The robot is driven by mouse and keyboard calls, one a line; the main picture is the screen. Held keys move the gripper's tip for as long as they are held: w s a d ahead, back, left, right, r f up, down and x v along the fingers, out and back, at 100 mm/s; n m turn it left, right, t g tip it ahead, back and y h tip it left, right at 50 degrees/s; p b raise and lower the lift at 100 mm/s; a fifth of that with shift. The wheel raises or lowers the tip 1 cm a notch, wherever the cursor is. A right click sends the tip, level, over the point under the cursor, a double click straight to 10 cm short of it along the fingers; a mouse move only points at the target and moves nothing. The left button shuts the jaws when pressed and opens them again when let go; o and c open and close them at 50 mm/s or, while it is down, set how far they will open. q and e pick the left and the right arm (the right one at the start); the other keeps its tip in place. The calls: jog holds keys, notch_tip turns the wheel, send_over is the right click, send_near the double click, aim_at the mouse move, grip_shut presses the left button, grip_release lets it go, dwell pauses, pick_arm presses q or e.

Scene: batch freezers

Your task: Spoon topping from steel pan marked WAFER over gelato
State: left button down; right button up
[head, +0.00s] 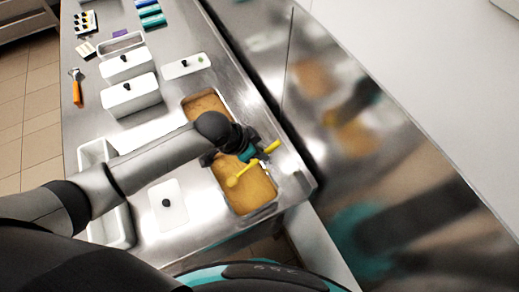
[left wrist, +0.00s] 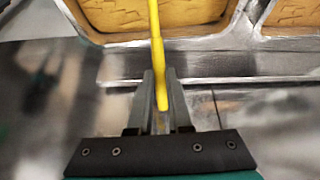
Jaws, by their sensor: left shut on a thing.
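My left gripper (head: 246,154) is shut on the handle of a yellow spoon (head: 241,175). The spoon's bowl end is over the near pan of tan, grainy stuff (head: 255,198); I cannot tell whether it touches. In the left wrist view the fingers (left wrist: 160,88) clamp the yellow handle (left wrist: 156,52), and the bowl is out of frame. A second pan of tan stuff (head: 206,103) lies beyond, partly behind my arm. No WAFER mark is readable, and I cannot tell which is topping or gelato. My right gripper is not in view.
White bins with black-knobbed lids (head: 130,95) stand on the steel counter. Loose white lids lie at the back (head: 187,66) and near my arm (head: 167,205). An orange-handled scoop (head: 76,90) lies at the left edge. A steel wall (head: 335,120) rises on the right.

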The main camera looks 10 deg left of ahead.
aim_at(273, 145)
pick_arm(q)
jog(key=shift+w+d+r+p, duration=0.1)
jog(key=shift+r+p, duration=0.65)
jog(key=shift+r, duration=0.05)
jog(key=shift+w+d+r+p, duration=0.1)
jog(key=shift+r+p, duration=0.6)
jog(key=shift+r, duration=0.05)
jog(key=shift+w+d+r+g+y+p, duration=0.15)
jog(key=shift+w+d+g+y+p, duration=0.25)
jog(key=shift+d+y+p, duration=0.15)
jog(key=shift+w+d+y, duration=0.15)
jog(key=shift+y, duration=0.1)
jog(key=shift+w+d+g+y, duration=0.35)
jog(key=shift+d+g+y, duration=0.05)
jog(key=shift+g+y, duration=0.4)
